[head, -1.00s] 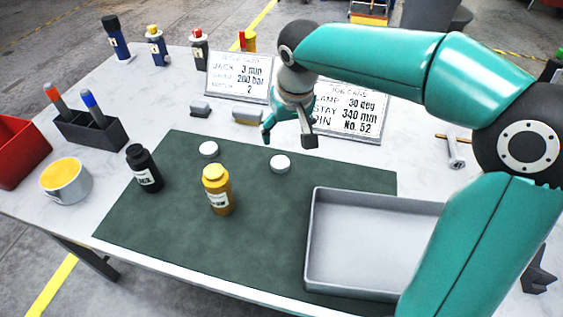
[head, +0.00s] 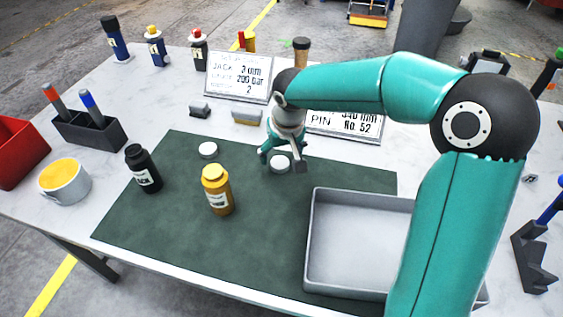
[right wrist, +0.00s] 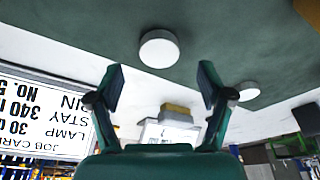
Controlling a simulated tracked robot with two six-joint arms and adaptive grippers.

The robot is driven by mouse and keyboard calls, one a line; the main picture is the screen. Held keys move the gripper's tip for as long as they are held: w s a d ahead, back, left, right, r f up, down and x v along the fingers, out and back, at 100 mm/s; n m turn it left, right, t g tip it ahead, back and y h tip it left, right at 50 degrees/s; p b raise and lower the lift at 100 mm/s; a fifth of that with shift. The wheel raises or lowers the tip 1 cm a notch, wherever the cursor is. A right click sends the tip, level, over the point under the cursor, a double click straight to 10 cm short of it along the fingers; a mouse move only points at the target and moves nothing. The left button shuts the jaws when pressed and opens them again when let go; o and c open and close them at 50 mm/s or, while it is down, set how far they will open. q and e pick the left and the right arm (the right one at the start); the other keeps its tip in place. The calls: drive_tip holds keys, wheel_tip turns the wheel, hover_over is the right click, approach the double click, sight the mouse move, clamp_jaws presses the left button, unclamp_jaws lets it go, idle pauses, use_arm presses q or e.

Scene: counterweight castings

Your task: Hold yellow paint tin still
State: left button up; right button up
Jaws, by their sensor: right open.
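A yellow bottle-shaped container (head: 217,190) with a yellow cap and white label stands upright on the dark green mat (head: 150,225). A white tin with yellow contents (head: 65,182) stands at the far left of the table. My right gripper (head: 282,161) is open and empty over a white disc (head: 281,166), behind and to the right of the yellow container. In the right wrist view the open fingers (right wrist: 161,75) point toward that disc (right wrist: 158,48). A yellowish shape at that view's upper right corner may be the yellow container. My left gripper is not in view.
A black bottle (head: 143,168) stands left of the yellow one. A second white disc (head: 208,149) lies behind it. A grey tray (head: 310,240) is at the right, partly hidden by my arm. Signs (head: 238,75) stand behind. The mat's front left is clear.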

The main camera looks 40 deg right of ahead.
sight(280, 162)
drive_tip(key=x, duration=0.4)
drive_tip(key=c, duration=0.8)
